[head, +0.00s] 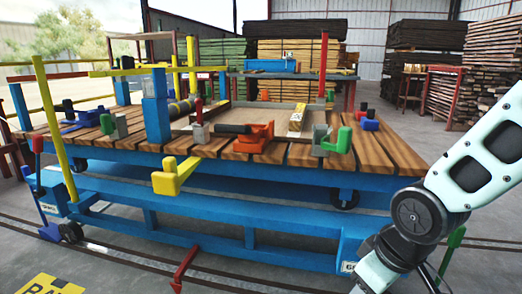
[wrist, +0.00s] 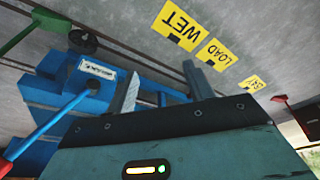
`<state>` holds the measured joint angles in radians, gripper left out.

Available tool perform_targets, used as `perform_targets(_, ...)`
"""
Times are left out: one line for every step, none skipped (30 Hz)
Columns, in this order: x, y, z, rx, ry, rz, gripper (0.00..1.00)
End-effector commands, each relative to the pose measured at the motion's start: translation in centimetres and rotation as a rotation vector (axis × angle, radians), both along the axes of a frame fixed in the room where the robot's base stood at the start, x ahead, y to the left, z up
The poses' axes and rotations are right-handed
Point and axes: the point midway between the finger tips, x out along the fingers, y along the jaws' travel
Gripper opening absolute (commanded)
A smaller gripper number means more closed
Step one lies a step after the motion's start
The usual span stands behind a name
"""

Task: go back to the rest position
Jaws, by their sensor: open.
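My gripper (wrist: 160,82) shows in the wrist view with its two grey fingers apart and nothing between them. Beyond the fingers are a blue metal frame (wrist: 55,98) and the grey floor. In the head view my arm reaches down along the right side, in front of the right end of the blue cart (head: 250,212). The gripper itself cannot be made out there; the lower arm runs off the bottom edge.
The cart's plank deck (head: 375,150) carries clamps, posts and a shallow tray (head: 275,115). A yellow bracket (head: 172,177) and a red lever (head: 185,268) jut from its near side. Yellow floor signs (wrist: 177,22) lie beyond the gripper. Timber stacks (head: 425,50) stand behind.

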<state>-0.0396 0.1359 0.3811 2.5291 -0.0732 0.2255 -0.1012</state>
Motion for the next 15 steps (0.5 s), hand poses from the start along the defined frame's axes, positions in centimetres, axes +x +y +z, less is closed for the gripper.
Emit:
perform_targets(-1.8, 1.2, 1.6, -0.014, 0.026, 0.022, 0.53)
perform_targets(-2.8, 1.7, 2.1, -0.022, 0.044, 0.028, 0.53)
perform_targets(-4.1, 2.3, 2.7, -0.032, 0.066, 0.036, 0.53)
perform_targets(-5.0, 2.7, 3.2, -0.038, 0.081, 0.042, 0.53)
perform_targets(-5.9, 3.0, 3.7, -0.044, 0.096, 0.046, 0.53)
perform_targets(-7.0, 3.4, 4.3, -0.052, 0.115, 0.055, 0.53)
perform_targets(-7.9, 3.7, 4.7, -0.057, 0.129, 0.060, 0.53)
perform_targets(-8.7, 3.9, 5.1, -0.062, 0.142, 0.065, 0.53)
perform_targets(-9.8, 4.2, 5.6, -0.070, 0.160, 0.071, 0.53)
perform_targets(-10.6, 4.3, 6.0, -0.075, 0.172, 0.077, 0.53)
perform_targets(-11.4, 4.5, 6.4, -0.081, 0.184, 0.083, 0.53)
perform_targets(-12.5, 4.7, 6.9, -0.088, 0.200, 0.090, 0.53)
perform_targets(-13.3, 4.8, 7.3, -0.093, 0.213, 0.097, 0.53)
perform_targets(-13.6, 4.8, 7.9, -0.095, 0.221, 0.095, 0.53)
perform_targets(-13.3, 4.7, 8.8, -0.095, 0.221, 0.089, 0.53)
